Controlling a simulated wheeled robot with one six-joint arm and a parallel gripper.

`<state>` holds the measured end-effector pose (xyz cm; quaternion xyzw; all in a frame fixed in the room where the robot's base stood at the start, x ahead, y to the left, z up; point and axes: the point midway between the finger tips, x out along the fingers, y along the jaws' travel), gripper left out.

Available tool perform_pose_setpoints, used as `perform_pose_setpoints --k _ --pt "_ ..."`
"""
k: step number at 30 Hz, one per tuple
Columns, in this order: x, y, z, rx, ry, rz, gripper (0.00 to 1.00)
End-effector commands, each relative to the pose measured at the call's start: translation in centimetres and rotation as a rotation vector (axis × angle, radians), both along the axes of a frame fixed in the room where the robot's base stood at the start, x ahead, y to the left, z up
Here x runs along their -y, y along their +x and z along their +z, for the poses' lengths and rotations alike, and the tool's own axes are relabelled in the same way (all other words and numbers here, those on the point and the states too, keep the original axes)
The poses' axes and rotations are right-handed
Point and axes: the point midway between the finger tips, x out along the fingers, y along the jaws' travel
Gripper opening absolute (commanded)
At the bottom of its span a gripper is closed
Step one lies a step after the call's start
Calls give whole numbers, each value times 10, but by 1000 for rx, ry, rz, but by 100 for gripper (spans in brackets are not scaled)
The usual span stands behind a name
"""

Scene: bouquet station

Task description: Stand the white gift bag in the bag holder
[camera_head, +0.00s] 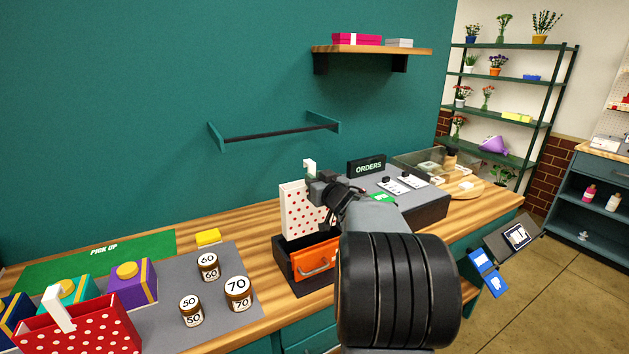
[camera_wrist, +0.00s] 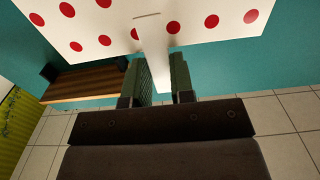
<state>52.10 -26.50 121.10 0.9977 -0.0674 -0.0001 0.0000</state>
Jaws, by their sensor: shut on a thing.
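The white gift bag (camera_head: 294,213) with red dots is upright at the middle of the counter, its white strap handle on top. My gripper (camera_head: 318,188) is beside the bag's upper right. In the wrist view my gripper (camera_wrist: 160,75) is shut on the bag's white strap, with the dotted bag (camera_wrist: 190,32) beyond the fingers. A dark open box (camera_head: 283,258), which looks like the bag holder, is at the bag's bottom. I cannot tell whether the bag rests in it or hangs just above. An orange piece with a pale handle (camera_head: 315,262) is at the box's front.
Several jars (camera_head: 238,294) stand on the grey mat to the left, near a red dotted bag (camera_head: 85,332) and a purple box (camera_head: 133,286). The dark orders stand (camera_head: 425,205) is to the right. A wall rail (camera_head: 280,132) and shelf (camera_head: 372,50) are above.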

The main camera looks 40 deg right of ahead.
Motion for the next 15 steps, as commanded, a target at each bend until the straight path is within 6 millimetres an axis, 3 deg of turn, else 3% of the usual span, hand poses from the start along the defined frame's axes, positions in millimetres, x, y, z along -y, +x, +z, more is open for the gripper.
perform_pose_setpoints --k 15 --pt "0 0 -42 1 0 -1 0"
